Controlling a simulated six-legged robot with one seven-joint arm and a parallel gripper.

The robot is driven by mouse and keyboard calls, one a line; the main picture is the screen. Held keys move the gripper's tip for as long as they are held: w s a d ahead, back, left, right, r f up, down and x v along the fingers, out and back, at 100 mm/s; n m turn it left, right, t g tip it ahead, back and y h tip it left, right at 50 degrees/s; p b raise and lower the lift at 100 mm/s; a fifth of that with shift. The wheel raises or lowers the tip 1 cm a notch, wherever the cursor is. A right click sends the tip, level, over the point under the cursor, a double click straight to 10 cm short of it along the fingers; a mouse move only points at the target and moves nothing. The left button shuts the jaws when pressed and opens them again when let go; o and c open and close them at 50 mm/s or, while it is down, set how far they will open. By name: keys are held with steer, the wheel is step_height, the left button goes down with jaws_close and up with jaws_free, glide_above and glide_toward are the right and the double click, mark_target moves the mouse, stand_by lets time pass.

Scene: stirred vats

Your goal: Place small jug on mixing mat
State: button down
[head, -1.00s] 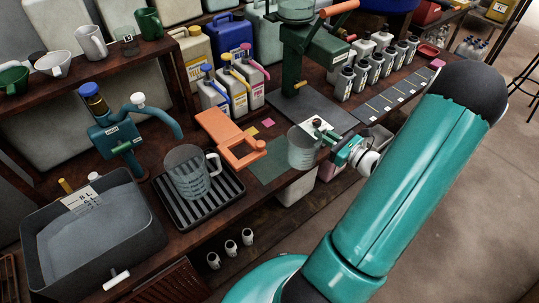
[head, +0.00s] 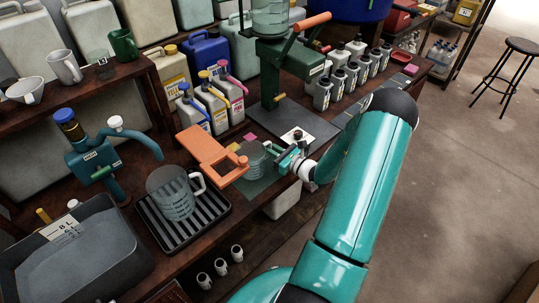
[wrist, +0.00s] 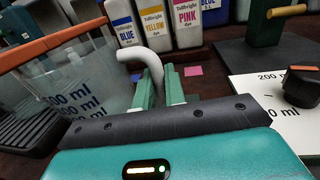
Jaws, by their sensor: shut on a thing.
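The small jug (head: 254,161) is clear, with blue measure marks and a pale handle. My gripper (head: 277,154) is shut on this handle from the right. In the wrist view the handle (wrist: 154,58) runs between the fingers (wrist: 154,92), and the jug body (wrist: 85,85) fills the left side. The jug looks upright. The mixing mat (head: 262,187) is a flat dark green sheet on the bench, partly hidden behind the jug and an orange clamp-like piece. The jug appears over the mat; I cannot tell whether its base touches it.
The orange piece (head: 205,150) lies close to the jug's left. A larger jug (head: 172,196) stands on a ribbed tray (head: 203,229) further left. Dye bottles (head: 218,108) stand behind. A white card (head: 296,137) with a dark knob and a green press (head: 271,72) are behind right.

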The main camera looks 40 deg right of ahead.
steer(key=shift+w+a+f, duration=0.1)
steer(key=shift+w+f, duration=0.1)
steer(key=shift+f, duration=1.5)
steer(key=shift+f, duration=0.1)
steer(key=c, duration=1.5)
jaws_free()
steer(key=shift+s, duration=0.2)
steer(key=s, duration=0.3)
steer(key=s+d, duration=0.1)
steer(key=s, duration=0.3)
steer(key=s+d, duration=0.1)
steer(key=s, duration=0.3)
steer(key=shift+s, duration=0.2)
